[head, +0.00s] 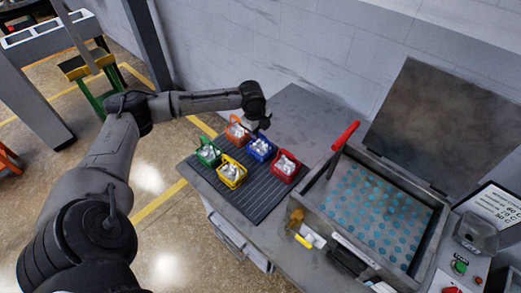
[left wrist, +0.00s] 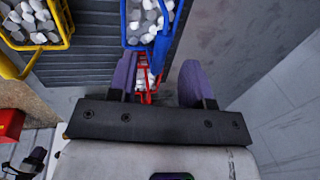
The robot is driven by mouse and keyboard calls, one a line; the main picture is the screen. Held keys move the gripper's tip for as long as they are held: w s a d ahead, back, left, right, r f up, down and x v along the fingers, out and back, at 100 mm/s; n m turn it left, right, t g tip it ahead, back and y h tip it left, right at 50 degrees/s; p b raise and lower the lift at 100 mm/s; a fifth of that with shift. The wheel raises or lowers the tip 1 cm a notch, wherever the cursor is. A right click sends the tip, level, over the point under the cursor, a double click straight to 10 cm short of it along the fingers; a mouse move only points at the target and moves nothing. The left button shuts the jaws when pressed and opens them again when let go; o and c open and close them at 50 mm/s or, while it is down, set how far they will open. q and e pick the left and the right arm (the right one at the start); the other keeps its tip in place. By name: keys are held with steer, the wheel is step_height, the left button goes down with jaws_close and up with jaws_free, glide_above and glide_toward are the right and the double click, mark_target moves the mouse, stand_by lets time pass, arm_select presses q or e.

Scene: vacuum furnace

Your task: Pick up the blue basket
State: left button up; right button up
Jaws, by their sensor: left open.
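The blue basket (head: 260,150) stands on a dark ribbed mat among other baskets and holds grey-white pieces. In the left wrist view the blue basket (left wrist: 150,28) shows at the top centre, beyond the fingertips, with its upper part cut off by the frame. My left gripper (head: 257,128) is just behind and above the blue basket in the head view. In the left wrist view my left gripper (left wrist: 158,80) is open, its two purple-grey fingers apart. A bit of the red basket (left wrist: 145,88) shows between them. My right gripper is not in view.
Orange (head: 238,131), green (head: 208,153), yellow (head: 232,173) and red (head: 286,167) baskets stand close around the blue one on the ribbed mat (head: 255,208). An open-lidded bath with a red handle (head: 345,136) is to the right. A wall rises behind the bench.

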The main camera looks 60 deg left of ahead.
mark_target(260, 134)
arm_select(q)
steer(key=shift+w+a+f+b, duration=0.15)
steer(key=shift+w+f, duration=0.1)
steer(key=shift+f, duration=1.1)
steer(key=shift+w+f+b, duration=0.15)
steer(key=shift+w+f, duration=0.1)
steer(key=shift+f, duration=1.1)
jaws_close()
steer(key=shift+r, duration=0.1)
